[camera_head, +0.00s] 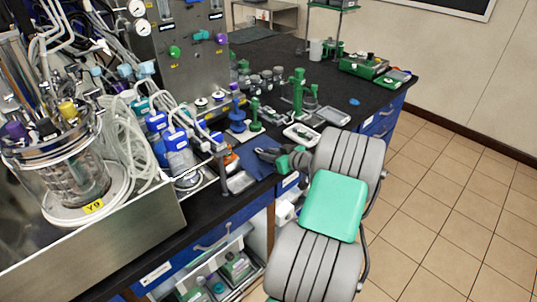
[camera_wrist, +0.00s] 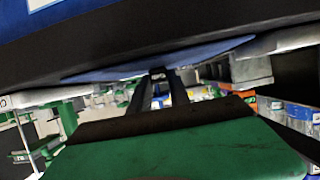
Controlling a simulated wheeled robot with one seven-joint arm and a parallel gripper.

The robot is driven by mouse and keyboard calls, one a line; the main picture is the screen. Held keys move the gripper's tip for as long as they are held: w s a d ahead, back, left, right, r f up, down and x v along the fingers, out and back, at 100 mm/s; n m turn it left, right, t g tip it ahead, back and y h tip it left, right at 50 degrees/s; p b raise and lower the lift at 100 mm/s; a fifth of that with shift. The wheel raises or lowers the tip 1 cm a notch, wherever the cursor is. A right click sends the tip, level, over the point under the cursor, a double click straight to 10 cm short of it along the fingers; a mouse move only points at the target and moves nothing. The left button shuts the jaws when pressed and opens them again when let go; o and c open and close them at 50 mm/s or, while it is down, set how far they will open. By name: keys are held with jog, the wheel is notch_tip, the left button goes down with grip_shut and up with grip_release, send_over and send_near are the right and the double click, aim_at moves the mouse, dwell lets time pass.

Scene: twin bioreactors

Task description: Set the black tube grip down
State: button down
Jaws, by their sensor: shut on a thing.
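My gripper (camera_head: 268,154) is low over the front edge of the black bench, at a blue mat (camera_head: 253,164). In the wrist view my gripper (camera_wrist: 158,82) shows as two dark fingers running forward close together, their tips by the mat's blue edge (camera_wrist: 205,52). The fingers are shut on the black tube grip, which is small and dark and hard to tell apart from them. I cannot tell whether the grip touches the mat.
A small metal tray (camera_head: 240,181) lies left of my gripper, and a white-rimmed tray (camera_head: 301,134) lies behind it. A green stand (camera_head: 298,92) and blue stand (camera_head: 237,116) rise farther back. A glass vessel (camera_head: 62,165) with tubing fills the left. Tiled floor is clear at right.

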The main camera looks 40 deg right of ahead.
jog(key=shift+f, duration=0.2)
jog(key=c, duration=1.2)
grip_release()
jog(key=shift+r, duration=0.15)
jog(key=shift+s+r, duration=0.15)
jog(key=shift+s, duration=0.05)
jog(key=b+v, duration=0.1)
jog(key=v, duration=1)
jog(key=shift+s, duration=0.3)
jog(key=shift+r, duration=0.15)
